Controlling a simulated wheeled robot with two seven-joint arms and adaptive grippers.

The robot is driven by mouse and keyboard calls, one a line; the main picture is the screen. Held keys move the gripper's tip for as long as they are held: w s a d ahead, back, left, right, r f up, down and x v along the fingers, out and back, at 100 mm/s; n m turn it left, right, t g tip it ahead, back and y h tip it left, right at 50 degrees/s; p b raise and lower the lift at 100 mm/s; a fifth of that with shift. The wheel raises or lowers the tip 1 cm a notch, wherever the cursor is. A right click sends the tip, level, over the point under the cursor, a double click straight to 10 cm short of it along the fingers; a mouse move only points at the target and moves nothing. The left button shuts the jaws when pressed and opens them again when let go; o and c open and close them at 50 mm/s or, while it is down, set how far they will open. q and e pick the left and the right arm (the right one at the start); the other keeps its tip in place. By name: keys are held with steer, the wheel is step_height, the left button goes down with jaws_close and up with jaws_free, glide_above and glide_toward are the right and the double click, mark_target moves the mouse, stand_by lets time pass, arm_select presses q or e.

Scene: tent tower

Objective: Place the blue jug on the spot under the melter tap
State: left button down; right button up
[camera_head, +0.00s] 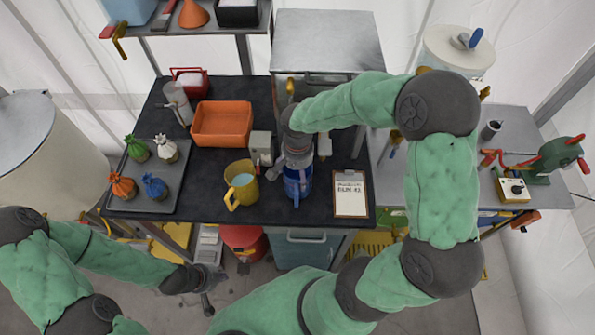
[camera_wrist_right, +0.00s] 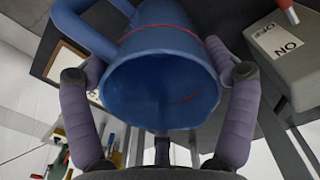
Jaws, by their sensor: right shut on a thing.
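The blue jug (camera_head: 296,187) is at the front of the dark worktop, below my right gripper (camera_head: 297,160). In the right wrist view the blue jug (camera_wrist_right: 160,75) sits between the two fingers of my right gripper (camera_wrist_right: 160,100), its handle at upper left. The gripper is shut on it. I cannot tell whether the jug touches the worktop. A steel box (camera_head: 327,45) stands behind, with a yellow fitting (camera_head: 290,88) at its front left; it may be the melter and tap. The spot is not discernible. My left gripper (camera_head: 205,285) is low, in front of the worktop, its fingers unclear.
A yellow jug (camera_head: 241,186) stands close left of the blue jug, and a clipboard (camera_head: 350,194) lies to the right. A grey switch box (camera_head: 261,146) is just behind. An orange tray (camera_head: 222,124) and a tray of small sacks (camera_head: 172,190) are further left.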

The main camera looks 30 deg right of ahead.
steer(key=shift+f, duration=0.15)
steer(key=o, duration=1.1)
step_height(320, 180, up, 12)
steer(key=shift+r+p, duration=0.2)
steer(key=shift+p, duration=0.75)
steer(key=shift+a, duration=0.1)
